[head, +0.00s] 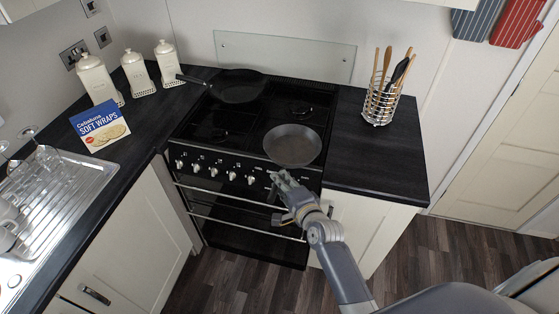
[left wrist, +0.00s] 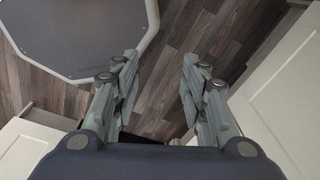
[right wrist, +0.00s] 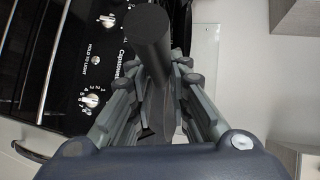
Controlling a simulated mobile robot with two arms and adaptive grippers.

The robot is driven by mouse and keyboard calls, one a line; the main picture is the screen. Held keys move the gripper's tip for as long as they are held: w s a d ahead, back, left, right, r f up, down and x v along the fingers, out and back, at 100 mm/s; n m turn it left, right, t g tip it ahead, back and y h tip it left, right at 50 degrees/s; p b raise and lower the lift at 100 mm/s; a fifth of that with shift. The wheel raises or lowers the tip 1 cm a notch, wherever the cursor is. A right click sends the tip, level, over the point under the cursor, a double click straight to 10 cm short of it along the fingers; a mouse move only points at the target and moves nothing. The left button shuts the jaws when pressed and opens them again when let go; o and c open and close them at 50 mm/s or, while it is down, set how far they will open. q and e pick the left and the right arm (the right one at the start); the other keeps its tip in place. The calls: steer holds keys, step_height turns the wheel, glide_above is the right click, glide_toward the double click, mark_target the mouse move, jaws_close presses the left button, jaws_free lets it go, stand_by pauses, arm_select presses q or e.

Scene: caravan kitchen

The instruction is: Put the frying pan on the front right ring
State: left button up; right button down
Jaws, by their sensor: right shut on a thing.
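The grey frying pan (head: 292,145) is over the front right part of the black cooker top (head: 236,112), covering that ring. I cannot tell whether its base touches the ring. My right gripper (head: 280,177) is at the cooker's front edge, shut on the pan's handle. The dark handle (right wrist: 150,40) shows between its fingers in the right wrist view. My left gripper (left wrist: 160,62) is open and empty above the floor, seen only in the left wrist view.
A second dark pan (head: 240,86) sits on the back left ring. The back right ring (head: 300,109) and front left ring (head: 208,133) are bare. A wire utensil holder (head: 380,106) stands on the right worktop. Control knobs (head: 214,171) line the cooker's front.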

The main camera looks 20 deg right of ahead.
mark_target(278, 163)
steer(key=w, duration=0.1)
steer(key=w+b, duration=0.1)
steer(key=w, duration=0.1)
steer(key=w+d+f+b, duration=0.1)
steer(key=w, duration=0.1)
steer(key=w+b, duration=0.2)
steer(key=w+d+b, duration=0.1)
steer(key=w+b, duration=0.1)
steer(key=w, duration=0.1)
steer(key=shift+w+d+f, duration=0.1)
steer(key=shift+w, duration=0.1)
steer(key=shift+w+d, duration=0.1)
steer(key=shift+w, duration=0.25)
step_height(278, 163, down, 3)
steer(key=b, duration=0.3)
steer(key=shift+s, duration=0.15)
steer(key=shift+f+b, duration=0.25)
steer(key=shift+b, duration=0.4)
arm_select(q)
step_height(278, 163, down, 11)
steer(key=w, duration=0.1)
steer(key=shift+d, duration=0.35)
arm_select(e)
steer(key=shift+r, duration=0.1)
arm_select(q)
steer(key=shift+f, duration=0.1)
